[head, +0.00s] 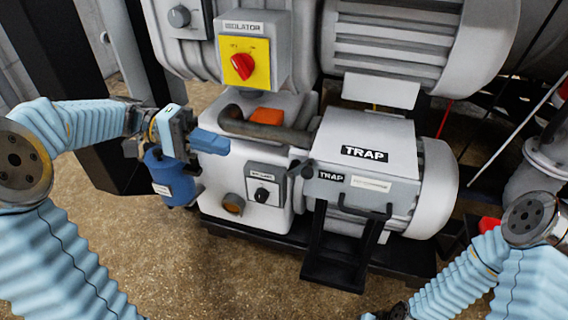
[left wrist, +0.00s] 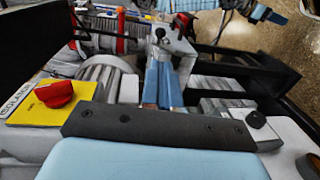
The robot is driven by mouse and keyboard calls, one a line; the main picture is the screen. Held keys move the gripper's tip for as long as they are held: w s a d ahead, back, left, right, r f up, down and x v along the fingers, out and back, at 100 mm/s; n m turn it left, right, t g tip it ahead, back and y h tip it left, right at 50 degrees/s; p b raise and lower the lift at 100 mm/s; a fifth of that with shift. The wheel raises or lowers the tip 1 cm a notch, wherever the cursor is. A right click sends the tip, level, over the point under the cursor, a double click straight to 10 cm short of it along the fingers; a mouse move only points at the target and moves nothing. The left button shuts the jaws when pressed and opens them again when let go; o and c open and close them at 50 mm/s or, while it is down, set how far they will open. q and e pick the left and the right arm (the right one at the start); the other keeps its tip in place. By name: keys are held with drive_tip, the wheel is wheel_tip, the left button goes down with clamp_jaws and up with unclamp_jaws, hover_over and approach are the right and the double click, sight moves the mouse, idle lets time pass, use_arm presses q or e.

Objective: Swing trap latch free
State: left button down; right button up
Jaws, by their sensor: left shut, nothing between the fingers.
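The trap housing (head: 330,140) is a pale grey box with TRAP labels, right of centre in the head view. A small dark lever, which looks like the latch (head: 308,171), sits at its left front edge, beside the smaller TRAP label. A black bar handle (head: 365,211) is on its front. My left gripper (head: 222,143) has its blue fingers shut and empty, in front of the pump's left side, apart from and left of the lever. The fingers also show in the left wrist view (left wrist: 163,82). My right gripper (left wrist: 270,14) shows small at the top right there; its fingers are unclear.
The yellow isolator (head: 246,60) with a red knob stands above the pump. A dark curved pipe (head: 262,129) runs between my left gripper and the trap. A blue canister (head: 172,180) hangs below the gripper. A black step-like bracket (head: 335,262) juts out below the trap. Floor in front is clear.

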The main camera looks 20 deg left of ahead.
sight(303, 176)
use_arm(q)
drive_tip(key=d+f, duration=0.1)
drive_tip(key=d, duration=1.2)
drive_tip(key=shift+s+f+p, duration=0.25)
drive_tip(key=shift+f+p, duration=0.1)
drive_tip(key=shift+f, duration=0.05)
drive_tip(key=shift+d+r+y+p, duration=0.15)
drive_tip(key=shift+d+y+p, duration=0.25)
drive_tip(key=shift+y, duration=0.3)
drive_tip(key=shift+d+y+p, duration=0.45)
drive_tip(key=shift+y+p, duration=0.2)
drive_tip(key=shift+y, duration=0.55)
drive_tip(key=shift+d+y, duration=0.15)
drive_tip(key=shift+y, duration=0.15)
drive_tip(key=shift+d+f, duration=0.3)
drive_tip(key=shift+d, duration=0.1)
drive_tip(key=shift+d+f+y, duration=0.25)
drive_tip(key=shift+d+y, duration=0.1)
drive_tip(key=shift+y, duration=0.35)
drive_tip(key=shift+s+d, duration=0.1)
